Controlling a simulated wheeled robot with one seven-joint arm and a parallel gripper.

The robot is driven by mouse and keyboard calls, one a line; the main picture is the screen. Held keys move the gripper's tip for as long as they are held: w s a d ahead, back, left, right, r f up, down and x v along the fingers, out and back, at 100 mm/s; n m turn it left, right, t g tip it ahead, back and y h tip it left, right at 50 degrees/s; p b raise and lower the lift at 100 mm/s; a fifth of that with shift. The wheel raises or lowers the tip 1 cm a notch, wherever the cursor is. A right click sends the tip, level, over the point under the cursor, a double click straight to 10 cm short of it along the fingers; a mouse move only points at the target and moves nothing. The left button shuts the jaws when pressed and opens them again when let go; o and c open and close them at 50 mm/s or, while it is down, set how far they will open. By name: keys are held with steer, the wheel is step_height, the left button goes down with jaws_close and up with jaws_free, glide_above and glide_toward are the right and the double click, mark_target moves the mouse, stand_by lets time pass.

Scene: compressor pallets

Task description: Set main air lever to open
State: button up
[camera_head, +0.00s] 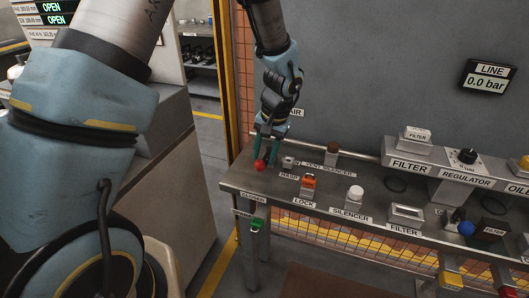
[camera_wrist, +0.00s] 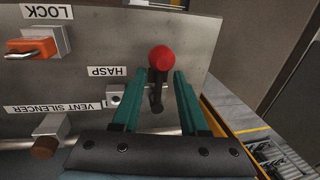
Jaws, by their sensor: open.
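The main air lever ends in a red ball knob (camera_head: 260,165) at the left end of the grey bench, just above a label reading CLOSED. In the wrist view the red knob (camera_wrist: 161,58) sits on a dark lever arm (camera_wrist: 156,95). My gripper (camera_head: 267,160) points down at the lever, with its green fingers apart. In the wrist view my gripper (camera_wrist: 155,85) has one finger on each side of the lever arm, and gaps show between fingers and lever. The lever's base is partly hidden by my gripper.
An orange lock (camera_head: 308,185), a hasp (camera_head: 289,161) and a brown vent silencer (camera_head: 332,152) stand close right of the lever. A white silencer (camera_head: 354,196) and filter parts stand farther right. The wall is behind. A LINE display (camera_head: 487,78) reads 0.0 bar.

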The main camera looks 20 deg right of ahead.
jaws_close()
steer(key=shift+f, duration=0.1)
stand_by(0.3)
